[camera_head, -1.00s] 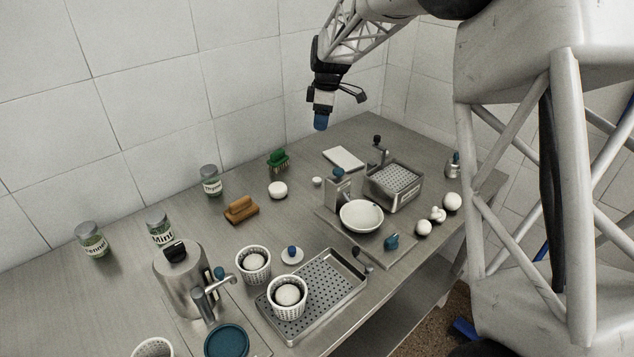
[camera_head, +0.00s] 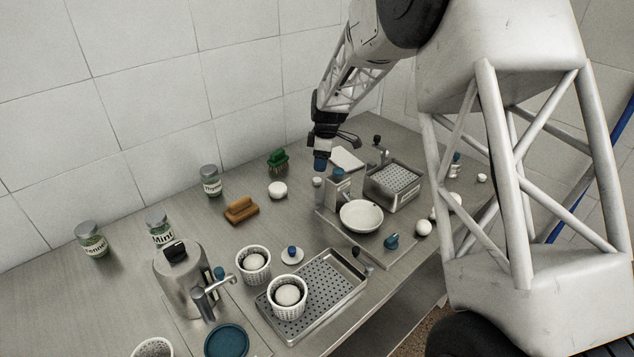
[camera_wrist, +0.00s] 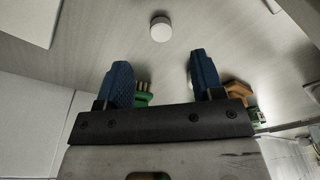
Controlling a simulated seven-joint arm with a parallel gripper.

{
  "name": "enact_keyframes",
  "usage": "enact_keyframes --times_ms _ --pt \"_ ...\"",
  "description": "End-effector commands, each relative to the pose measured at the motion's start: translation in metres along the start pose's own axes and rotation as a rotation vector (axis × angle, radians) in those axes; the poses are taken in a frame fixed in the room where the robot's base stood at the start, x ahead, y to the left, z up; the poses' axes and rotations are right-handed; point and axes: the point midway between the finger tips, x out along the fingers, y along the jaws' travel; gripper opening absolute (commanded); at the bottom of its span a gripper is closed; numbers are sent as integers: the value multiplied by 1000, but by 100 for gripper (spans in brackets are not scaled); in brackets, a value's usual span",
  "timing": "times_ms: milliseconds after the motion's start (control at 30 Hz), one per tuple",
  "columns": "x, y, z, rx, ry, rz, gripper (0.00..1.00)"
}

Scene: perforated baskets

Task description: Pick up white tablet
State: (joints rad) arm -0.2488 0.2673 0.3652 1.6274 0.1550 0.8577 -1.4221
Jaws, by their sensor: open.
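The white tablet (camera_head: 317,182), a small short white cylinder, stands on the steel table near the wall side. It also shows in the wrist view (camera_wrist: 160,29), at the top centre, beyond the fingertips and roughly in line with the gap between them. My gripper (camera_head: 320,165) hangs just above it, blue fingertips pointing down. In the wrist view my gripper (camera_wrist: 161,72) is open and empty, with two blue fingers apart. I cannot tell the exact height of the fingertips above the tablet.
A steel press (camera_head: 338,186) with a white bowl (camera_head: 361,216) stands close on the right. A white slab (camera_head: 346,159) lies behind. A larger white round piece (camera_head: 277,190), a green brush (camera_head: 278,162) and a brown brush (camera_head: 241,209) are to the left, with clear table between.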

Motion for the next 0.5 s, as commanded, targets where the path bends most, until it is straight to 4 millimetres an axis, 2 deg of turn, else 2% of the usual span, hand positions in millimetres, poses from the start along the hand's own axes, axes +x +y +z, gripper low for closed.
enact_keyframes --times_ms 200,500 --pt "18 0 0 0 0 -1 61" --pt "20 0 0 0 0 0 61"
